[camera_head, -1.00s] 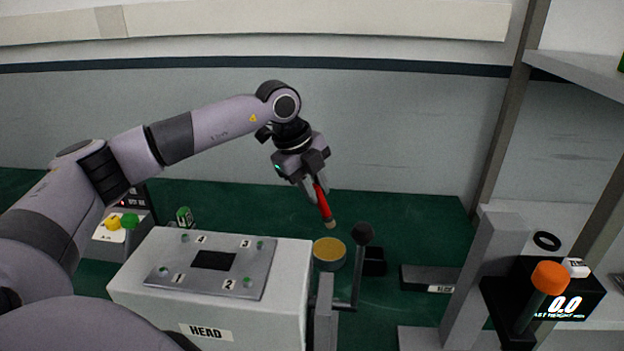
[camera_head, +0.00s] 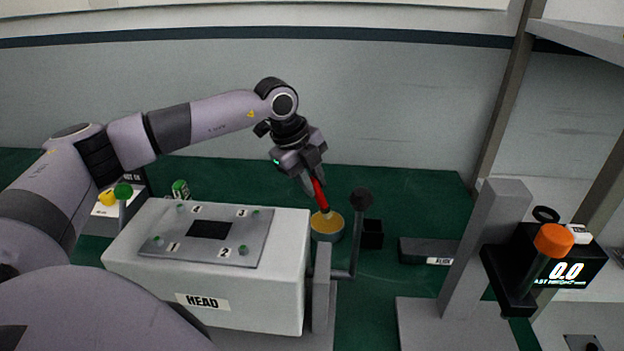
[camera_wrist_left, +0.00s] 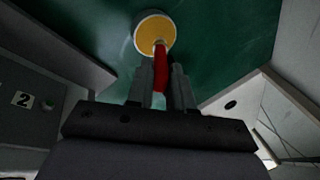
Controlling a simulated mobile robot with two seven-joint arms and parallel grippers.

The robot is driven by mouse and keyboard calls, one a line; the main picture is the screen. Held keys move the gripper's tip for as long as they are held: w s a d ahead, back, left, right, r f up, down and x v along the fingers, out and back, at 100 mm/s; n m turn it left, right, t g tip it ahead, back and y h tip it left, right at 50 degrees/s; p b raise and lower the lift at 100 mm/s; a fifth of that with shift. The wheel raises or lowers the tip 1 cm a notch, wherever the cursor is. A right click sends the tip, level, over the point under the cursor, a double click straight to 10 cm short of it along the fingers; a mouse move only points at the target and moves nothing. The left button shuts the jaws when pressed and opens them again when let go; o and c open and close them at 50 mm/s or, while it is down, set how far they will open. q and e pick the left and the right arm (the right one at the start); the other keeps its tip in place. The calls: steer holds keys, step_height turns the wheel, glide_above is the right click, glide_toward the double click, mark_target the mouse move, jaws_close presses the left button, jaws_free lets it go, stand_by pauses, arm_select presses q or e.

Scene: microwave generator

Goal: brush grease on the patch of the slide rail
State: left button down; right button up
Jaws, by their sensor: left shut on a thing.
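My left gripper (camera_head: 314,186) is shut on the red handle of a brush (camera_head: 321,197), which points down and slightly right. The brush's lower end is at the round tin of yellow grease (camera_head: 336,224); whether it touches the grease is hard to tell. In the left wrist view, the red brush (camera_wrist_left: 160,72) sits between the fingers of the gripper (camera_wrist_left: 164,75), with its tip over the yellow grease (camera_wrist_left: 150,30). I cannot pick out the slide rail or its patch for certain. My right gripper is not in view.
A white box labelled HEAD (camera_head: 250,303) stands left of the tin, with a black-knobbed lever (camera_head: 361,199) close by. A small black block (camera_head: 372,236) and a dark block (camera_head: 425,250) lie right. A grey upright (camera_head: 487,235) and an orange-knobbed handle (camera_head: 553,240) stand farther right.

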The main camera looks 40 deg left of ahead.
arm_select(q)
steer(key=shift+f+b, duration=0.4)
steer(key=shift+f, duration=0.2)
stand_by(0.7)
stand_by(0.5)
step_height(320, 180, up, 3)
steer(key=shift+f+p, duration=0.2)
steer(key=shift+p, duration=0.85)
steer(key=shift+r+p, duration=0.4)
steer(key=shift+r, duration=1.85)
